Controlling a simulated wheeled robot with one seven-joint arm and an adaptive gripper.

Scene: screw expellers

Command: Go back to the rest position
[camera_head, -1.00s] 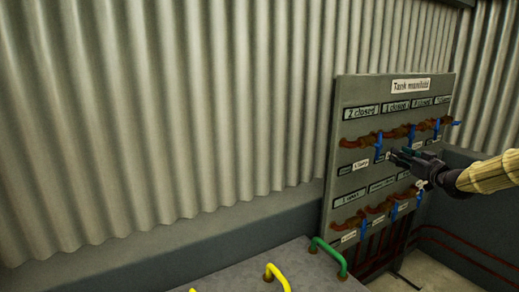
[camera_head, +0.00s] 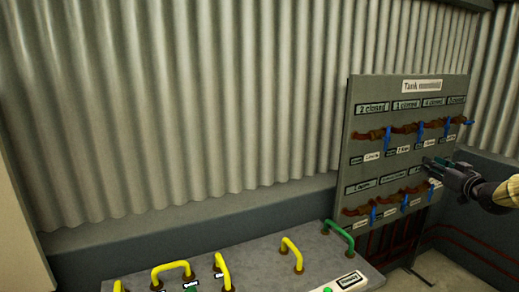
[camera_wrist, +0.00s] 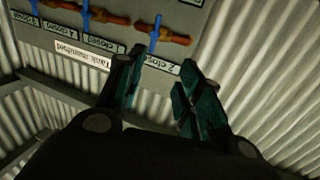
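My gripper (camera_head: 440,166) is at the right in the head view, in front of the tank manifold panel (camera_head: 355,112). The panel is a grey board with two rows of rusty pipes and blue valve handles, such as the blue handle (camera_head: 388,138) in the upper row. In the wrist view my gripper (camera_wrist: 158,75) has its two fingers apart with nothing between them. The panel (camera_wrist: 100,14) appears upside down there, with a blue handle (camera_wrist: 155,36) beyond the fingers. I cannot tell whether the fingers touch the panel.
A grey bench (camera_head: 260,258) with yellow handles (camera_head: 292,254) and a green handle (camera_head: 340,236) stands at the bottom. A corrugated wall (camera_head: 190,100) runs behind. A pale upright surface (camera_head: 18,225) is at the left edge. Bare floor (camera_head: 450,268) shows at lower right.

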